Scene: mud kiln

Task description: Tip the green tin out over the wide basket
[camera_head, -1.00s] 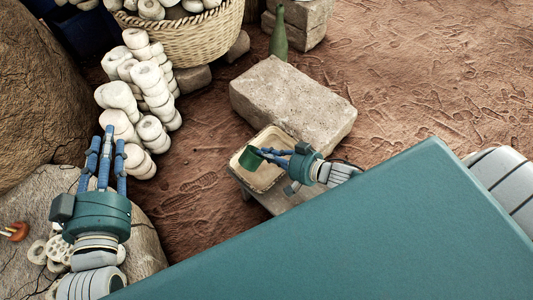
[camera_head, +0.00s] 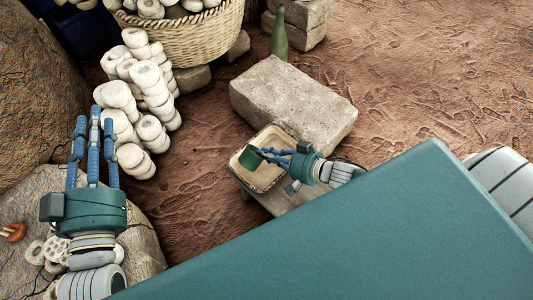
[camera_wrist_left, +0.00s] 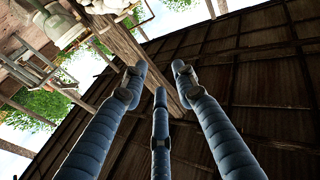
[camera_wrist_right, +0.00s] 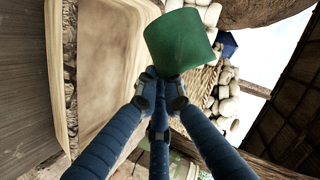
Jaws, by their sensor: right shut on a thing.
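The green tin (camera_head: 250,158) is held in the fingertips of my right gripper (camera_head: 262,153). It hangs over a shallow, pale rectangular basket (camera_head: 267,182) on a low stand. The tin looks tilted; its contents cannot be seen. In the right wrist view the tin (camera_wrist_right: 180,42) is beyond the closed fingertips (camera_wrist_right: 160,80), with the pale basket (camera_wrist_right: 105,60) on the left. My left gripper (camera_head: 95,118) is open and empty above the rock at the left. Its spread fingers (camera_wrist_left: 160,80) also show in the left wrist view.
A stone block (camera_head: 292,103) stands just behind the pale basket. A round wicker basket (camera_head: 195,38) full of white pieces stands at the back, with stacked white rings (camera_head: 140,90) in front. A green bottle (camera_head: 279,35) stands by bricks. Bare ground is free at the right.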

